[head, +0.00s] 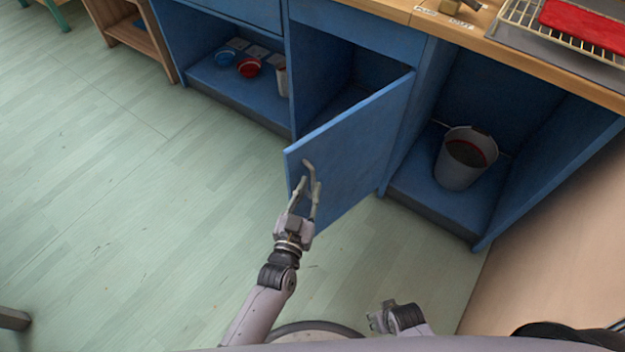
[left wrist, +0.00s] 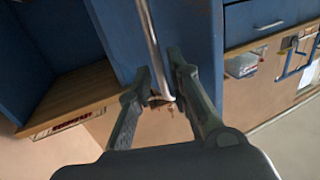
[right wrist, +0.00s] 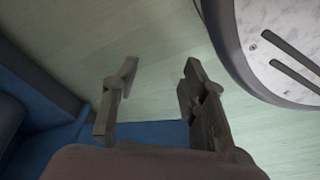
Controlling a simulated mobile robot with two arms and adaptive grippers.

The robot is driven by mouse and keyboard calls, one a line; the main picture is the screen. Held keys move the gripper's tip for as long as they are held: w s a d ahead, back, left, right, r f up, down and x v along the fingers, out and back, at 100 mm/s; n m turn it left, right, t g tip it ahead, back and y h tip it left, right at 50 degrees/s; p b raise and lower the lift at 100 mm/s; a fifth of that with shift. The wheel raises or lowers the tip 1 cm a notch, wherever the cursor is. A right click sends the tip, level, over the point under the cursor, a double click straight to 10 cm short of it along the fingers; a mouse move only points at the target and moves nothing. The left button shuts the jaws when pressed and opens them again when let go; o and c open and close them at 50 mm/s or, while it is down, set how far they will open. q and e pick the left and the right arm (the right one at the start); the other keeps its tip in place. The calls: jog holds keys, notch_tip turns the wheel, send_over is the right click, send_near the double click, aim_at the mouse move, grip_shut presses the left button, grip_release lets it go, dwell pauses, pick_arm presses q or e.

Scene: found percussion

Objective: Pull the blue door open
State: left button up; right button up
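The blue door (head: 355,150) stands swung well out from its compartment in the blue cabinet, its free edge toward the left. A grey bar handle (head: 308,166) is on the door near that edge. My left gripper (head: 311,185) is at the handle, its fingers closed in on either side of the bar. In the left wrist view, the handle (left wrist: 149,32) runs down between the two fingers (left wrist: 160,82), with little gap. My right gripper (head: 380,316) is low by my base, away from the door. It is open and empty in the right wrist view (right wrist: 158,75).
A grey bucket (head: 458,170) stands in the open compartment to the right. Blue (head: 225,57) and red (head: 248,67) bowls sit in the left compartment. The wooden counter (head: 500,55) bears a rack with a red item (head: 585,25). The green floor (head: 130,200) at left is clear.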

pick_arm(q)
jog(key=v, duration=0.8)
jog(key=shift+s, duration=0.3)
jog(key=shift+a, duration=0.15)
